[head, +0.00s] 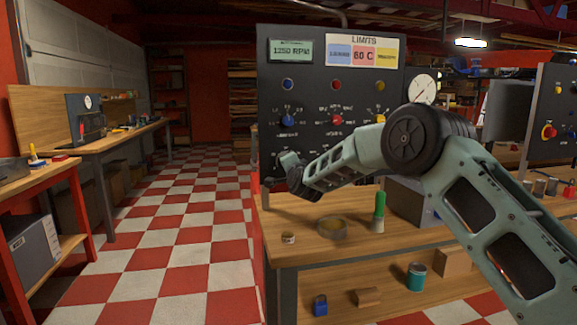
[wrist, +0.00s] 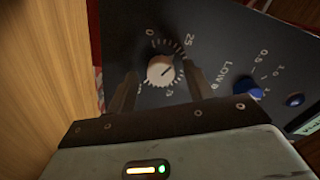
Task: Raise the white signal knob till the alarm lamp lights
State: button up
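The white knob (wrist: 161,71) sits on the dark panel (wrist: 215,35) in the wrist view, inside a ring of ticks with 0 and 25 beside it. Its dark pointer line slants toward the picture's upper right. My gripper (wrist: 159,88) is open, with one finger on each side of the knob in the picture; I cannot tell whether they touch it. In the head view my gripper (head: 284,168) is at the panel's lower left, and the white knob is hidden there. Blue (head: 288,84), red (head: 336,85) and yellow (head: 381,86) lamps look dim; which is the alarm lamp is unclear.
Blue (head: 288,121), red (head: 337,120) and yellow (head: 380,115) knobs sit below the lamps. A display (head: 291,51) reads 1250 RPM beside a LIMITS card (head: 363,51) showing 60 C. A green-handled tool (head: 379,206) and a round dish (head: 331,229) stand on the bench.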

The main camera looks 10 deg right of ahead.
jog(key=shift+s, duration=0.1)
jog(key=s+b, duration=0.1)
jog(key=s, duration=1.6)
jog(key=shift+s, duration=0.15)
